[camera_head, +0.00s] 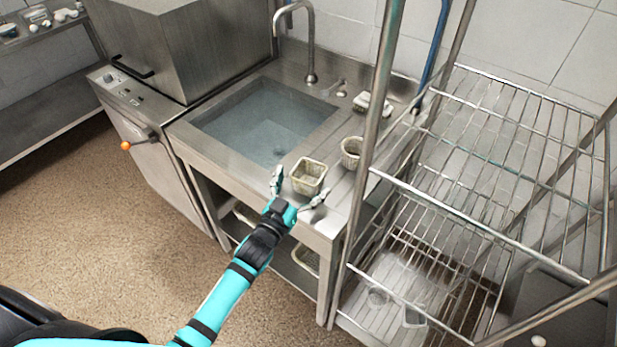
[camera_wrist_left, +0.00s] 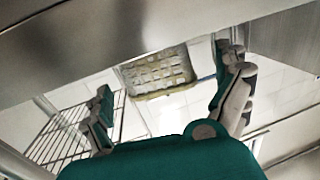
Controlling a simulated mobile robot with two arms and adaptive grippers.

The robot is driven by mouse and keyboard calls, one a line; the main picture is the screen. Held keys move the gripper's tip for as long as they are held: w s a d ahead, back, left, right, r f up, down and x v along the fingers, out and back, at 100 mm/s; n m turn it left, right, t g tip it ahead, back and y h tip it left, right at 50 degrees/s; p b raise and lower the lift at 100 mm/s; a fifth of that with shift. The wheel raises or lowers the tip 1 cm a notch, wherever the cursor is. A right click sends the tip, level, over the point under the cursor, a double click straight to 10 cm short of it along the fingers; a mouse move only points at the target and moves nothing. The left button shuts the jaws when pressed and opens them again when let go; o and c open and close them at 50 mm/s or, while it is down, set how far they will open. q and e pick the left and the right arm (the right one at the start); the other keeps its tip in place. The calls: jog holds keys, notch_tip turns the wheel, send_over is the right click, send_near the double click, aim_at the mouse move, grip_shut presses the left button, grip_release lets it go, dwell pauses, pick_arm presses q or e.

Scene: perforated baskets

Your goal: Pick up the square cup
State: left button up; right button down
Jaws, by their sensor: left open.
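The square cup (camera_head: 309,175) is a small, pale, perforated basket with a squarish rim. It stands upright on the steel counter, to the right of the sink basin, near the front edge. My left gripper (camera_head: 297,188) is open at the near side of the cup, one finger to its left and one to its front right. In the left wrist view, the perforated cup (camera_wrist_left: 160,75) appears between and beyond the spread fingers of my left gripper (camera_wrist_left: 166,82). I cannot tell whether a finger touches it. My right gripper is in no view.
A round basket (camera_head: 351,146) stands close to the right of the cup. A soap-like item in a dish (camera_head: 372,104) lies further back. A wire rack (camera_head: 490,165) with upright posts stands at right, close to the counter. The sink basin (camera_head: 262,120) lies left.

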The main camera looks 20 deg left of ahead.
aim_at(315, 166)
pick_arm(q)
jog(key=w, duration=0.3)
jog(key=shift+w+d+f, duration=0.15)
jog(key=shift+w+d, duration=0.25)
jog(key=shift+s, duration=0.1)
jog(key=c, duration=0.7)
jog(key=shift+c, duration=0.5)
